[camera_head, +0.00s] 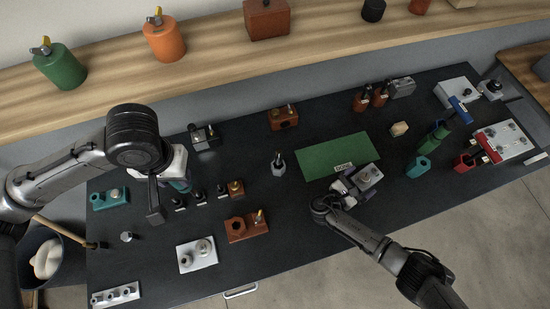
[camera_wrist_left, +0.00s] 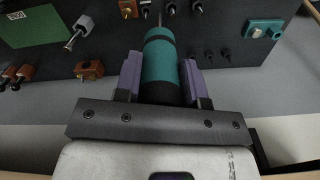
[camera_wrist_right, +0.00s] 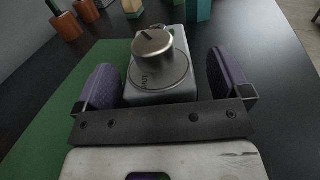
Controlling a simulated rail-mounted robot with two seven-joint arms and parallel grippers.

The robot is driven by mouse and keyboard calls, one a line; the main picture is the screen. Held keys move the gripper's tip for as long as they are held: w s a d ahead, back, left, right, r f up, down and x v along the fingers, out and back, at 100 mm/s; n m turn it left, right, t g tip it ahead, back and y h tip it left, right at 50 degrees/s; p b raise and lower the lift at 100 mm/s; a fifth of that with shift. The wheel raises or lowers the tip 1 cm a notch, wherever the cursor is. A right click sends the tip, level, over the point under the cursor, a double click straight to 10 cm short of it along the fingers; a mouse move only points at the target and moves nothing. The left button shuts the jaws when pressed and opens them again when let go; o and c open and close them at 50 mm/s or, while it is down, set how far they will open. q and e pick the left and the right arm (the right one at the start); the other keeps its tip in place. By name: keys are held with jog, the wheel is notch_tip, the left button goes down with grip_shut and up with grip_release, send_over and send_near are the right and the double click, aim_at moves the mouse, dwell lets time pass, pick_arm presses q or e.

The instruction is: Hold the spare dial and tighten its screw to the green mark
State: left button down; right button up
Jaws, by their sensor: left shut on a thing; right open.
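The spare dial is a round silver knob (camera_wrist_right: 155,45) on a grey block (camera_wrist_right: 183,92); it also shows in the head view (camera_head: 368,172), at the green mat's lower right corner. My right gripper (camera_wrist_right: 165,80) is open, one purple-padded finger on each side of the block, with visible gaps. My left gripper (camera_wrist_left: 161,78) is shut on a teal screwdriver (camera_wrist_left: 161,52), its thin shaft pointing away from the wrist. In the head view my left gripper (camera_head: 167,197) is over the table's left part, far from the dial. I cannot make out the screw or green mark.
The green mat (camera_head: 325,153) has a small label near its lower edge. Small dark stands (camera_head: 200,198) and an orange-brown block (camera_head: 247,226) lie between the arms. Red and teal holders stand at the right. The dark table is clear around (below) the mat's left side.

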jog(key=shift+c, duration=0.3)
jog(key=c, duration=1.2)
jog(key=o, duration=1.2)
jog(key=shift+r+p, duration=0.3)
jog(key=shift+p, duration=0.25)
jog(key=c, duration=1.1)
